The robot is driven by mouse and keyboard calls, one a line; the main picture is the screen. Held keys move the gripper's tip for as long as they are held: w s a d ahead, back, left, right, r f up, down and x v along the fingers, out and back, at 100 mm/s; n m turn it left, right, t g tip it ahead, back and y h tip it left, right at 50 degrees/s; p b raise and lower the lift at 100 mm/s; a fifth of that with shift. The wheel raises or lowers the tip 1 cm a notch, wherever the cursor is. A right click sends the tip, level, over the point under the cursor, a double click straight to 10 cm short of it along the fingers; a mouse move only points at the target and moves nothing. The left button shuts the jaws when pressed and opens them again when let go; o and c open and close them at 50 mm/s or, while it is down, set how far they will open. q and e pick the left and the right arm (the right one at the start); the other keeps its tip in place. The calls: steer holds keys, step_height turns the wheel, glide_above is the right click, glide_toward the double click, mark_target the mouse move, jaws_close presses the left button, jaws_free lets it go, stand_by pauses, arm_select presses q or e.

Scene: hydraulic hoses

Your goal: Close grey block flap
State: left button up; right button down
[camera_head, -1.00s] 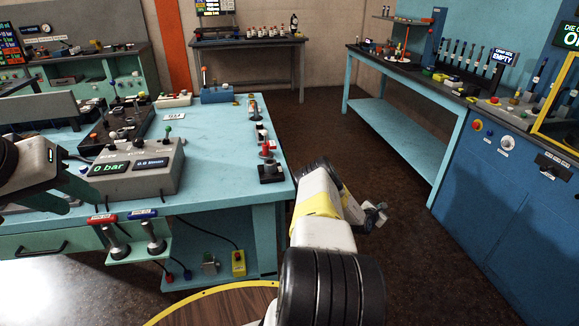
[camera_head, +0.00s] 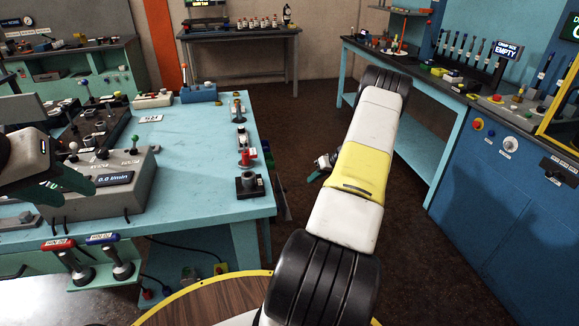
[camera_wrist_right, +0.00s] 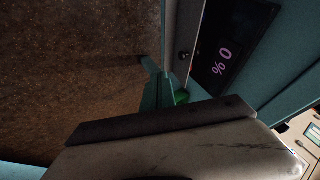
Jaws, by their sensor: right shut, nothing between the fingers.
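My right gripper (camera_head: 317,172) is beyond the bench's right edge in the head view, partly hidden behind my arm. In the right wrist view its green fingers (camera_wrist_right: 168,92) are shut with nothing between them. They are close to a pale grey strip with a screw (camera_wrist_right: 184,55), beside a dark display reading "0 %" (camera_wrist_right: 222,55). I cannot tell whether they touch it, or whether this strip is the flap. A grey block with displays (camera_head: 100,190) stands on the bench in the head view. My left gripper (camera_head: 62,187) is in front of it; its opening is unclear.
The turquoise bench (camera_head: 200,135) carries a red-topped fitting (camera_head: 245,157) and a black one (camera_head: 249,185) near its right edge. A blue cabinet (camera_head: 480,190) stands right. Dark floor (camera_head: 295,120) lies between.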

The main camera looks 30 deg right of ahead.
mark_target(280, 195)
steer(key=w+a+f, duration=0.4)
steer(key=a+f, duration=0.1)
steer(key=a, duration=0.1)
steer(key=shift+w+a+f, duration=0.25)
steer(key=shift+f, duration=0.15)
steer(key=shift+a, duration=0.1)
